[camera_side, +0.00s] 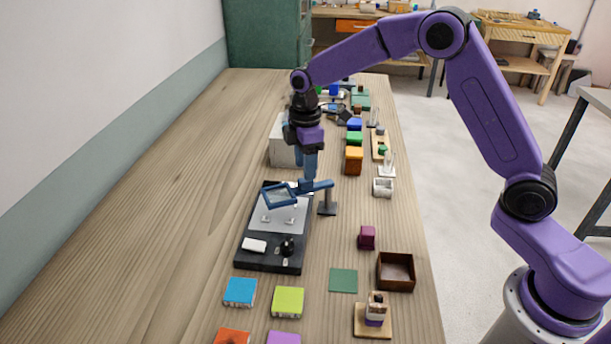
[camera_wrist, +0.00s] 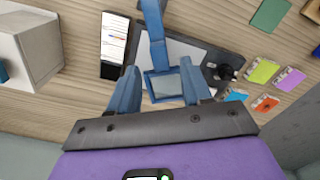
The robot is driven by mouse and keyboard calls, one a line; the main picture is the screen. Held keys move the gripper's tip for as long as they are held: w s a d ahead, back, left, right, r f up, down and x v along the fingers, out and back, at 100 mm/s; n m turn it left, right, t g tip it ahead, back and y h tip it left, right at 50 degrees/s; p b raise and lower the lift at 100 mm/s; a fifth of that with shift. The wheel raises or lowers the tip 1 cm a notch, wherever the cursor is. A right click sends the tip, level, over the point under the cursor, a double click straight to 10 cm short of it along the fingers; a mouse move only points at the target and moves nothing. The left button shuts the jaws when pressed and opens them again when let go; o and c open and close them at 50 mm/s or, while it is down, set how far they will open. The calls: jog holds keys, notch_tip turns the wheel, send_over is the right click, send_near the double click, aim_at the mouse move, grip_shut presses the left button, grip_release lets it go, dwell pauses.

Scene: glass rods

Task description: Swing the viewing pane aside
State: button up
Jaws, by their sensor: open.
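The viewing pane (camera_side: 279,196) is a clear square in a blue frame. It hangs tilted over the far part of a black tray-like station (camera_side: 270,262) with a light grey plate. A blue swing arm (camera_side: 318,186) joins it to a short post (camera_side: 327,202) on the right. My gripper (camera_side: 309,177) points down just above the arm near the pane's frame. In the wrist view, my open gripper (camera_wrist: 160,82) has one blue finger on each side of the pane (camera_wrist: 165,86). I cannot tell whether the fingers touch it.
A white block (camera_side: 253,245) and black knob (camera_side: 288,246) sit on the station's near end. A pale box (camera_side: 283,150) stands behind it. Coloured blocks, a maroon cube (camera_side: 367,237) and a brown open box (camera_side: 396,272) lie nearby. The table's left side is clear.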

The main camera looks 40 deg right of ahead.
aim_at(300, 187)
jog(key=shift+f, duration=2.05)
grip_shut()
